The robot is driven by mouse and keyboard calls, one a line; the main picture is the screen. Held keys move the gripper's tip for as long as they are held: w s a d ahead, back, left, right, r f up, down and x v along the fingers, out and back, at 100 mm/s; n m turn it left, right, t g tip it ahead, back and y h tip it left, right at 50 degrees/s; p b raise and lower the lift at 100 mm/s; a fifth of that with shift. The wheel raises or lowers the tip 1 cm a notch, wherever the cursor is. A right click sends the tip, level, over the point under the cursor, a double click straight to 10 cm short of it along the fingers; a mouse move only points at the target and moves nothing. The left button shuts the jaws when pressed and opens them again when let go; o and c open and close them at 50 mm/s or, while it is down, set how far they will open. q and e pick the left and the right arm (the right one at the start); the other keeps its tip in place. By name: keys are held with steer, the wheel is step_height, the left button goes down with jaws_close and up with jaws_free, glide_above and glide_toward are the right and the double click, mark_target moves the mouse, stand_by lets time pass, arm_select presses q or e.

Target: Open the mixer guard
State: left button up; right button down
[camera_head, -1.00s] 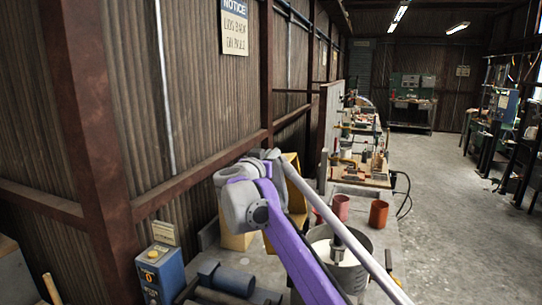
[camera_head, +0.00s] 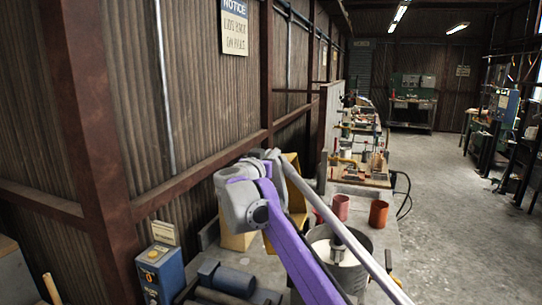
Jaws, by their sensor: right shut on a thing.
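The mixer's grey metal bowl (camera_head: 364,241) stands at the lower middle, with pale contents and a dark shaft (camera_head: 338,250) in it. Yellow mixer parts (camera_head: 294,190) show behind my arm. My purple and grey right arm (camera_head: 285,247) crosses in front of the bowl, with a long grey tube slanting down to the right. The right gripper is shut on what seems to be the mixer guard; its fingertips and the grip are not clear. The guard's outline is largely hidden, and I cannot tell its angle. My left gripper is not in view.
Two reddish cups (camera_head: 378,213) stand just behind the bowl. A corrugated wall with rusty beams (camera_head: 98,150) closes the left.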

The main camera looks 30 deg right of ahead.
steer(key=shift+m, duration=0.6)
steer(key=s+d, duration=0.1)
steer(key=s, duration=0.1)
steer(key=s+d+r, duration=0.1)
steer(key=s+d, duration=0.1)
steer(key=shift+d+r, duration=0.2)
steer(key=c, duration=1.3)
jaws_free()
steer(key=shift+w+a, duration=0.1)
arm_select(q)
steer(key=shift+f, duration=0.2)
arm_select(e)
steer(key=o, duration=0.4)
steer(key=b+v, duration=0.2)
steer(key=v, duration=0.7)
steer(key=shift+s+a+f, duration=0.1)
steer(key=shift+s+a, duration=0.1)
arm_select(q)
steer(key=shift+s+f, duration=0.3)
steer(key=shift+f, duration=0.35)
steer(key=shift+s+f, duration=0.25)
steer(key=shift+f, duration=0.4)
arm_select(e)
steer(key=shift+s+a, duration=0.4)
steer(key=shift+a, duration=0.05)
